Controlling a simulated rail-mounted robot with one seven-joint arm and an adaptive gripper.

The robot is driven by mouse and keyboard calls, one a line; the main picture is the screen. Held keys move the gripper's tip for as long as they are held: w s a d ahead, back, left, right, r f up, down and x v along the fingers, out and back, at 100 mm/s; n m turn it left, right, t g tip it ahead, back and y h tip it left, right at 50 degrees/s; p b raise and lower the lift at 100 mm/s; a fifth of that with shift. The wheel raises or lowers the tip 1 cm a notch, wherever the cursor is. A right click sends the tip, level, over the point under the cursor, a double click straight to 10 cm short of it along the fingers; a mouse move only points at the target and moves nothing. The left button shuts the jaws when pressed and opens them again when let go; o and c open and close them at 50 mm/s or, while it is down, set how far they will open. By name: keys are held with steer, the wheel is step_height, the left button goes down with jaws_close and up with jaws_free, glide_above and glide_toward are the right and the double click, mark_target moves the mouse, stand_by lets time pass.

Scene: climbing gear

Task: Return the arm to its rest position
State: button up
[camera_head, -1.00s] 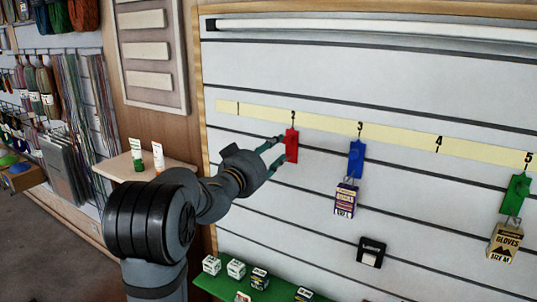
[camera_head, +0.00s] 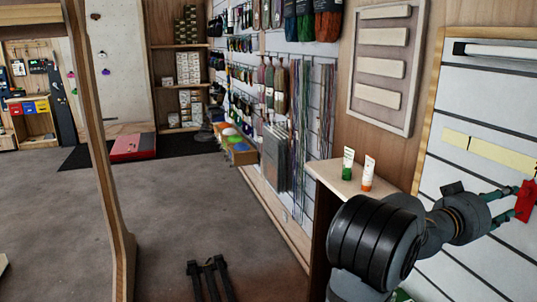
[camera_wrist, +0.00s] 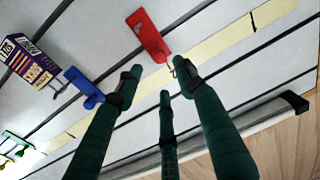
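My gripper (camera_head: 511,203) is at the right edge of the head view, with my arm stretched out towards the slatted wall. Its dark green fingers are spread apart, with nothing held between them. A red hook piece (camera_head: 525,201) on the wall is just off the fingertips. In the wrist view, my gripper (camera_wrist: 157,72) points at the wall, and the red hook piece (camera_wrist: 148,36) shows just beyond the gap between the fingertips. I cannot tell whether a finger touches it.
In the wrist view, a blue hook (camera_wrist: 84,88) and a purple-and-orange box (camera_wrist: 28,60) are left of the fingers. In the head view, a small shelf (camera_head: 338,178) with two tubes stands beside my arm.

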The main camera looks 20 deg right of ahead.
mark_target(521, 193)
steer(key=d, duration=1)
steer(key=shift+w+d, duration=0.15)
steer(key=shift+w, duration=0.45)
steer(key=shift+s, duration=0.1)
